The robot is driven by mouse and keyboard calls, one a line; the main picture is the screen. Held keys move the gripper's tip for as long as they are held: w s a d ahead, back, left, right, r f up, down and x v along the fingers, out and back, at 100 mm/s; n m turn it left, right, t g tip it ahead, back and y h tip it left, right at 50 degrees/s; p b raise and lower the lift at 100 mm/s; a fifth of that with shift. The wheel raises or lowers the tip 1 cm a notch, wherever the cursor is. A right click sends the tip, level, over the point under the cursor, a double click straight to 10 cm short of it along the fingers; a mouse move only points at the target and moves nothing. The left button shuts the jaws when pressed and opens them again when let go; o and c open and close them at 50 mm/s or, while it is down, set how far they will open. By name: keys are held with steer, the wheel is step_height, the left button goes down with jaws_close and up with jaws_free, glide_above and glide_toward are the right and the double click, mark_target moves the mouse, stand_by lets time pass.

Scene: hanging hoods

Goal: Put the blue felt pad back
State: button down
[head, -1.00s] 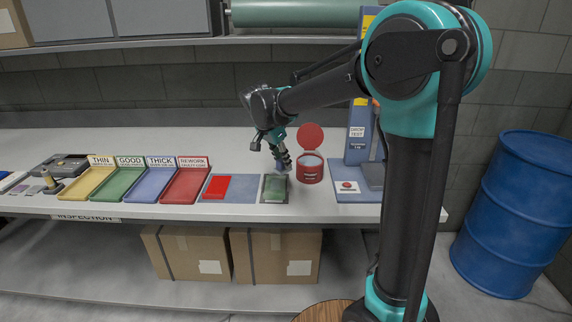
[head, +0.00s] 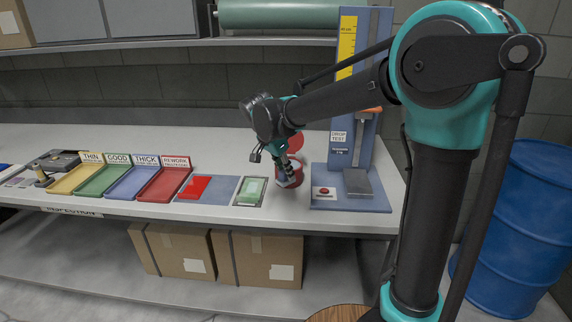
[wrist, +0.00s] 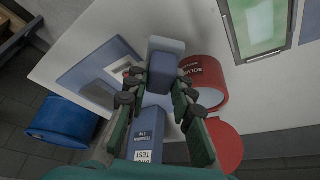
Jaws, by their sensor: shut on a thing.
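My gripper (wrist: 158,95) is shut on a small blue block with a pale end, which looks like the blue felt pad (wrist: 162,72). In the head view, my gripper (head: 288,172) hangs low in front of the red can (head: 291,181), partly hiding it, and the pad shows only as a small pale-blue patch at the fingertips. In the wrist view, the red can (wrist: 208,82) is just right of the pad, with its round red lid (wrist: 226,146) swung open. I cannot tell whether pad and can touch.
A framed green plate (head: 250,191) lies left of the can. The blue drop-test stand (head: 347,150) with a red button rises to its right. Labelled yellow, green, blue and red trays (head: 165,184) line the bench further left. A blue drum (head: 520,220) stands beyond the bench.

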steer(key=shift+f, duration=3.7)
steer(key=shift+f, duration=0.6)
steer(key=c, duration=1.2)
jaws_free()
steer(key=v, duration=1.2)
steer(key=shift+a, duration=0.1)
